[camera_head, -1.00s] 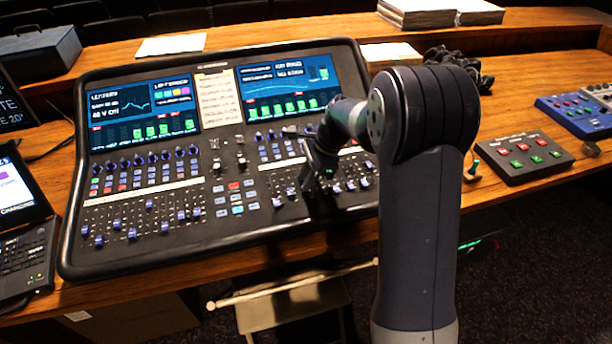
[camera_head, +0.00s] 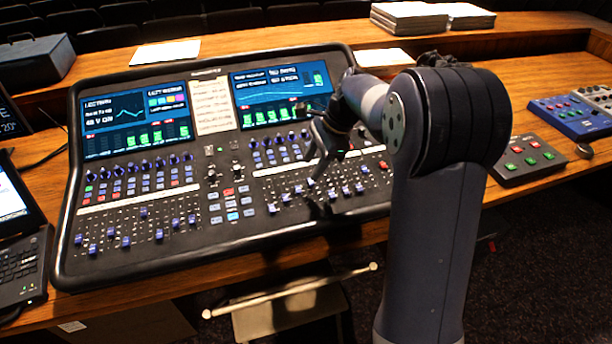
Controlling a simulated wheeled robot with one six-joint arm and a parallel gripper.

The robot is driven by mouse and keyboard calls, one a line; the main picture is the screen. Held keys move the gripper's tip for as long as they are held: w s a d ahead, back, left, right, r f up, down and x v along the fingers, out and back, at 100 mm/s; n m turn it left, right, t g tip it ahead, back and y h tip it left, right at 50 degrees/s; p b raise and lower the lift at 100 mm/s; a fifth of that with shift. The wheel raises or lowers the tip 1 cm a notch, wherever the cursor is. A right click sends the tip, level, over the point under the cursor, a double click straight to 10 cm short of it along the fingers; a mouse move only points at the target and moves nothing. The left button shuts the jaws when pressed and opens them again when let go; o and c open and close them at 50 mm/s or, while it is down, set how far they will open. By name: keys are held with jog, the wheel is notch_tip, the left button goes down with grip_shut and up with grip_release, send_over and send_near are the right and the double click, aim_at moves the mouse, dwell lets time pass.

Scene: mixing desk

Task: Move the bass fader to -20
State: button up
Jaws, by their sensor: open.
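The mixing desk (camera_head: 138,259) lies tilted on the wooden counter, with two screens at its top. A left bank of blue fader caps (camera_head: 126,241) and a right bank of blue fader caps (camera_head: 298,191) sit on its lower half. I cannot read the labels, so I cannot tell which cap is the bass fader. My gripper (camera_head: 312,168) is open, above the right half of the desk, over the upper part of the right fader bank. It holds nothing that I can see. My arm and gripper hide part of the right bank and the right screen's edge.
A laptop (camera_head: 22,262) stands at the left edge. A small button box (camera_head: 522,158) and a blue pedal unit (camera_head: 570,117) are on the counter at right. Papers (camera_head: 163,51) and stacked books (camera_head: 415,18) lie at the back. A stool (camera_head: 290,312) is below the front edge.

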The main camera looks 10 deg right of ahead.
aim_at(297, 187)
jog(key=shift+v, duration=1.5)
jog(key=shift+f, duration=0.15)
jog(key=x, duration=1)
jog(key=shift+a+f, duration=0.25)
jog(key=shift+f, duration=0.05)
jog(key=shift+w, duration=0.4)
jog(key=shift+r, duration=0.1)
